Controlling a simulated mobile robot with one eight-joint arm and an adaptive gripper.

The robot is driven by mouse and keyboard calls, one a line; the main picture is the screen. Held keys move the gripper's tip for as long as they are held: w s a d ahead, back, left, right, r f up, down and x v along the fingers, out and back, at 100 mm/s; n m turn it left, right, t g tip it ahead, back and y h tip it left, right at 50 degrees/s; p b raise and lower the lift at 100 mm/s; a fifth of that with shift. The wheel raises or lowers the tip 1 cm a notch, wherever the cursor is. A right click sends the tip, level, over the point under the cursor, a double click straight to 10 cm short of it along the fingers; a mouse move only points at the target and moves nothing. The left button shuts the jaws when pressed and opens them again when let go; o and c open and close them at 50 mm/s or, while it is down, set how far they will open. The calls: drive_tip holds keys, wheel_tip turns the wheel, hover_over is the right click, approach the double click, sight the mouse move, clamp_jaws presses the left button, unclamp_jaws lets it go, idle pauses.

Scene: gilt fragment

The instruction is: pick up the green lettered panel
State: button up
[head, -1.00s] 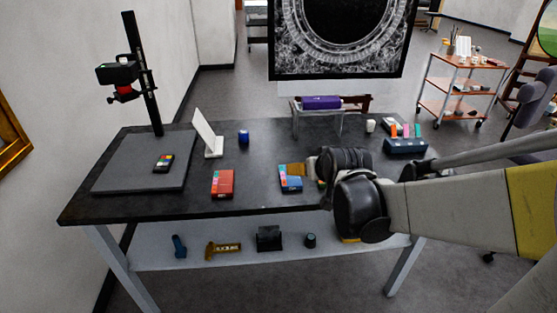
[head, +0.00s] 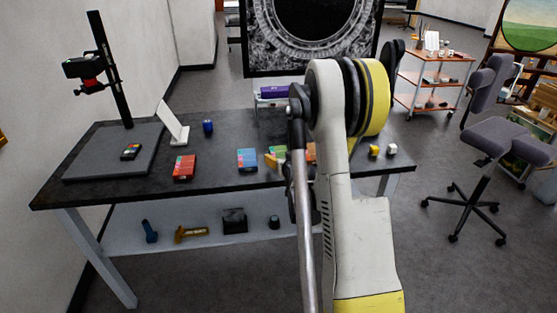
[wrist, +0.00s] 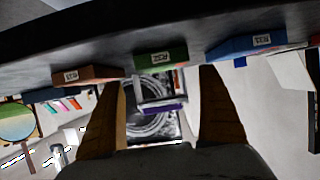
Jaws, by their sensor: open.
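The green lettered panel (wrist: 158,60) shows in the wrist view at the table edge, its white label facing me. It lies between the two spread fingers of my gripper (wrist: 160,76), just beyond their tips, with a gap to each side. The gripper is open and empty. In the head view, a little of the green panel (head: 277,151) shows beside my arm; the arm hides the rest of it and most of the gripper. One tan finger shows by the panel.
A blue panel (wrist: 245,46) and a brown-orange panel (wrist: 87,76) flank the green one in the wrist view. A red panel (head: 184,168) lies farther left on the dark table (head: 215,188). Small yellow and white blocks stand at the right end.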

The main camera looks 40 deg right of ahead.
sight(280, 155)
drive_tip(key=b+x, duration=0.1)
drive_tip(key=x, duration=0.2)
drive_tip(key=b+x, duration=0.1)
drive_tip(key=x, duration=0.2)
drive_tip(key=shift+w+a+f+b, duration=0.1)
drive_tip(key=shift+a+f+b, duration=0.15)
drive_tip(key=shift+a, duration=0.2)
drive_tip(key=shift+r, duration=0.1)
drive_tip(key=c, duration=1.3)
